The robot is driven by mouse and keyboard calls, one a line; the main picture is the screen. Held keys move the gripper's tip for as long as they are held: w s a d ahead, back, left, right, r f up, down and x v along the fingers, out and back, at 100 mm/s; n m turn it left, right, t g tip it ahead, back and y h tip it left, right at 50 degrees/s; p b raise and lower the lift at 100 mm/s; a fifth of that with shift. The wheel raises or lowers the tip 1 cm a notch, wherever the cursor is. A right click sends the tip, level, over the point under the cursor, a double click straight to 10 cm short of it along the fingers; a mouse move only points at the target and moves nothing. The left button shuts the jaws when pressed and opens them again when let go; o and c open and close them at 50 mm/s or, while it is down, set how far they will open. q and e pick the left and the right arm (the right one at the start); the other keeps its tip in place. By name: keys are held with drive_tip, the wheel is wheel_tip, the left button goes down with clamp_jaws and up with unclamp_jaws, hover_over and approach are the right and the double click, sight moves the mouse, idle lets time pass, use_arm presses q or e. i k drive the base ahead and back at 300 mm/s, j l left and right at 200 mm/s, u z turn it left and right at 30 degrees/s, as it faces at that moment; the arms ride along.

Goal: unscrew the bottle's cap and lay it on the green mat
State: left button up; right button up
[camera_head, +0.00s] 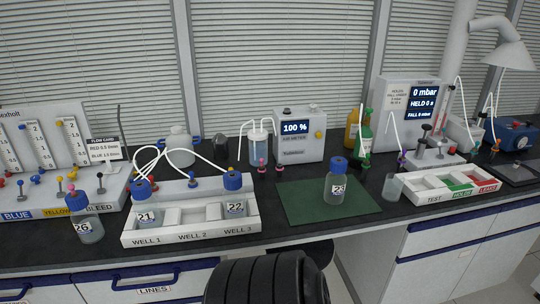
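A clear bottle labelled 23 (336,188) stands upright on the green mat (300,208), near its middle. Its blue cap (339,165) sits on top of the bottle. The mat lies flat near the front of the dark bench, with bare room to the left and right of the bottle. Neither of my grippers is in view.
Left of the mat is a white tray (190,234) with wells holding bottles 21 (147,215) and 22 (235,208), tubes on their caps. Bottle 26 (88,229) stands farther left. A beaker (392,187) and sectioned tray (430,196) are right; a meter (300,135) stands behind.

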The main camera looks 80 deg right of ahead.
sight(335, 184)
drive_tip(key=z, duration=3.25)
drive_tip(key=u, duration=0.25)
drive_tip(key=l+u, duration=0.95)
drive_tip(key=i+j, duration=0.05)
